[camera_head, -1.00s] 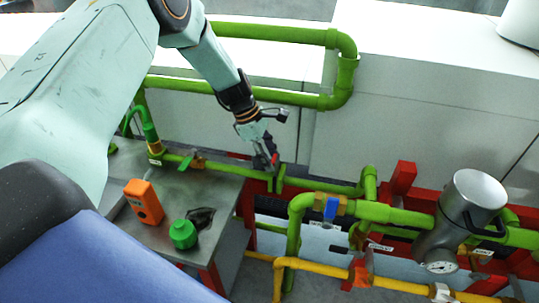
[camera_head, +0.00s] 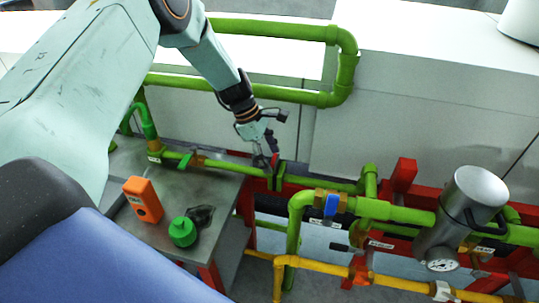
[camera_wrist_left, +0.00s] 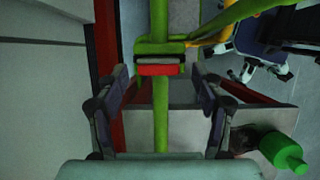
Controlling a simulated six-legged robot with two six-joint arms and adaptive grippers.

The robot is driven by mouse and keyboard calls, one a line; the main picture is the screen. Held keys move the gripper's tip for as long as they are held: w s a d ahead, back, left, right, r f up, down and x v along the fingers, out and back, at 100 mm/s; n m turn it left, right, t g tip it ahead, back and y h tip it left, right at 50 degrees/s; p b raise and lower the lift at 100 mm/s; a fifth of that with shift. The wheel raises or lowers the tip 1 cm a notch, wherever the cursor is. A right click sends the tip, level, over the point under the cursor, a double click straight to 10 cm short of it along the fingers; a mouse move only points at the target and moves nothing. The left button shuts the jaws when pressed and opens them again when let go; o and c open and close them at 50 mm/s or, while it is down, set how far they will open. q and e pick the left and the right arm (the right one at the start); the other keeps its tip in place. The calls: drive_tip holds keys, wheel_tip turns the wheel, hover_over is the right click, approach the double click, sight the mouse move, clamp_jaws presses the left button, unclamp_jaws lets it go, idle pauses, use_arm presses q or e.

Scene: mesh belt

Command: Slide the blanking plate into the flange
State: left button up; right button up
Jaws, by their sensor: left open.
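The flange (camera_head: 281,183) is a pair of green discs on the green pipe beside the metal table. It also shows in the left wrist view (camera_wrist_left: 158,47). The blanking plate (camera_head: 274,160) shows a red edge and a dark face at the flange gap. In the left wrist view its red edge (camera_wrist_left: 160,70) lies across the pipe, against the flange; how deep it sits is hidden. My left gripper (camera_head: 262,156) is open just above the flange. In the left wrist view its fingers (camera_wrist_left: 158,85) stand apart on both sides of the plate, not touching it. My right gripper is out of view.
The metal table (camera_head: 165,215) carries an orange meter (camera_head: 143,200), a green cap-like part (camera_head: 183,231) and a dark item (camera_head: 201,215). Green and yellow pipes, red frame beams and a steel canister (camera_head: 462,215) crowd the right. A pale wall stands behind.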

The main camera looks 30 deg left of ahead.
use_arm(q)
drive_tip(key=v, duration=1.2)
drive_tip(key=shift+d, duration=0.1)
